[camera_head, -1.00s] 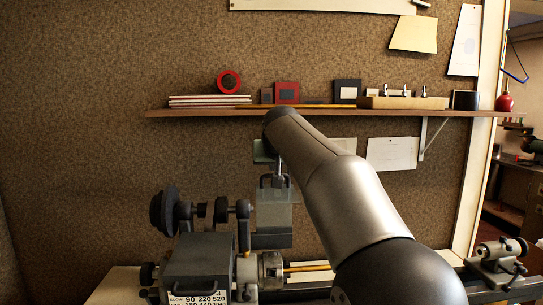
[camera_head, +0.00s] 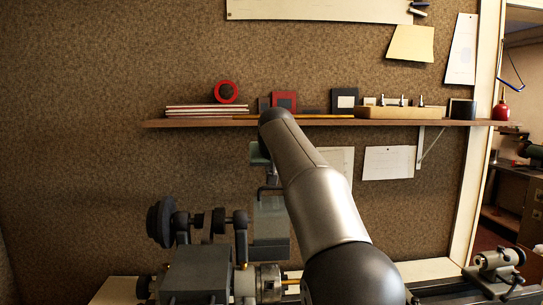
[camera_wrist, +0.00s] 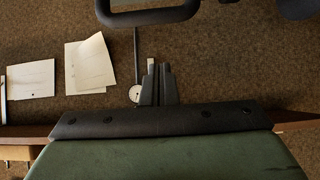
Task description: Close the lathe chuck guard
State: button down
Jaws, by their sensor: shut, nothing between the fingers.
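In the wrist view a dark handle loop (camera_wrist: 148,17) shows at the top edge. My gripper (camera_head: 272,178) is shut and empty, just above the guard's handle in the head view, partly hidden by my arm. In the wrist view its closed fingertips (camera_wrist: 158,68) point toward the loop, with a visible gap between them.
The lathe headstock (camera_head: 195,270) stands left of the chuck, and its tailstock (camera_head: 497,262) is at far right.

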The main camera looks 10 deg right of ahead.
jog(key=s, duration=0.1)
jog(key=s+f+b, duration=0.1)
jog(key=shift+s+a+f, duration=0.15)
jog(key=shift+s+f, duration=0.05)
jog(key=shift+s, duration=0.15)
jog(key=shift+s+f, duration=0.15)
jog(key=shift+f, duration=0.2)
jog(key=shift+s, duration=0.2)
jog(key=shift+f, duration=0.1)
